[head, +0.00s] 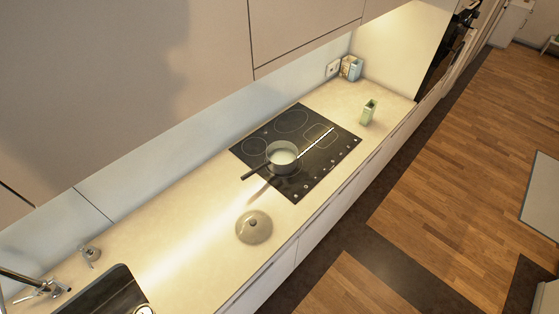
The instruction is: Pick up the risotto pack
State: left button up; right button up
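Two packs stand on the counter beyond the hob. One is a small green pack (367,113), upright near the front edge of the counter, just past the hob's far right corner. The other is a blue, white and yellow box (351,68) in the back corner against the wall. Their labels are too small to read, so I cannot tell which is the risotto pack. Neither of my grippers is in view, and nothing touches either pack.
A pot (282,157) with pale contents stands on the black hob (330,171), its handle toward the left. A round lid (254,227) lies on the counter (190,254). A sink (104,294) is at lower left. Upper cabinets (120,80) overhang the counter. The wooden floor (440,220) is clear.

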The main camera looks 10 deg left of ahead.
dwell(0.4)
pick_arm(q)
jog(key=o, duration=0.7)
